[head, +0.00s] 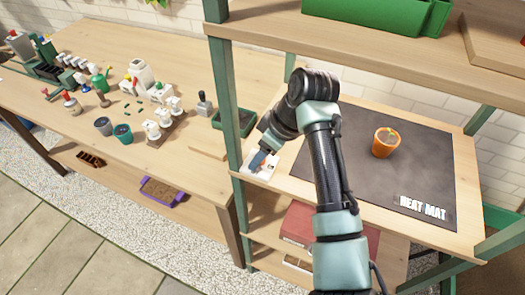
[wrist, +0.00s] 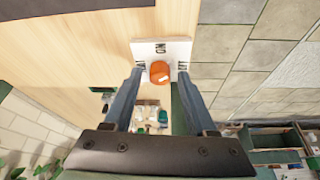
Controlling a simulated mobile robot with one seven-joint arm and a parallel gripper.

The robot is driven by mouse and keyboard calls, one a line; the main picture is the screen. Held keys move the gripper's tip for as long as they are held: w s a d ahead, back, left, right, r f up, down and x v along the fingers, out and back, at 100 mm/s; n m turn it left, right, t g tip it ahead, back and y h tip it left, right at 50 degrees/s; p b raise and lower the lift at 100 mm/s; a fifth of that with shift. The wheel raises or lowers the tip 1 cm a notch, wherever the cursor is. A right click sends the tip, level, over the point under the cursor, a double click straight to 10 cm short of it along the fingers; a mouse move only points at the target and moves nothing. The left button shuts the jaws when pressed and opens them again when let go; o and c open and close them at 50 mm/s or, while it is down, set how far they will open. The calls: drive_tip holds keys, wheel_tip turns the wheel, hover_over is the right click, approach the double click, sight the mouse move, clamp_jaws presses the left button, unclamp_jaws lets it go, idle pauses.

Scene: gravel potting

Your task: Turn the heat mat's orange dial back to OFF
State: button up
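The orange dial (wrist: 159,71) sits on a white control plate (wrist: 176,48) with small dark labels at its top, left and right; I cannot read them. A pale mark shows on the dial's lower right. My gripper (wrist: 160,74) is open, one blue finger on each side of the dial, with a visible gap on both sides. In the head view my gripper (head: 261,160) is over the white plate (head: 266,174) left of the dark heat mat (head: 430,165), and the dial is mostly hidden there.
An orange pot (head: 384,147) stands on the mat. A green shelf post (head: 226,110) rises left of the plate, and an upper shelf (head: 300,32) hangs above. A wooden bench (head: 70,135) with bottles and several small pots is at left.

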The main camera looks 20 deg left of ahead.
clamp_jaws()
drive_tip(key=shift+r, duration=0.1)
drive_tip(key=m+p, duration=0.1)
drive_tip(key=p, duration=0.1)
drive_tip(key=m+t+p, duration=0.1)
drive_tip(key=m+p, duration=0.1)
drive_tip(key=shift+s+a+r, duration=0.1)
drive_tip(key=shift+s+r, duration=0.05)
drive_tip(key=shift+s, duration=0.05)
drive_tip(key=m+t+h+p, duration=0.1)
drive_tip(key=m+p, duration=0.2)
drive_tip(key=m, duration=0.1)
drive_tip(key=shift+f+m+t+p, duration=0.2)
drive_tip(key=shift+m+t+p, duration=0.1)
drive_tip(key=shift+p, duration=0.05)
idle(0.3)
drive_tip(key=shift+o, duration=0.9)
unclamp_jaws()
drive_tip(key=shift+r, duration=0.1)
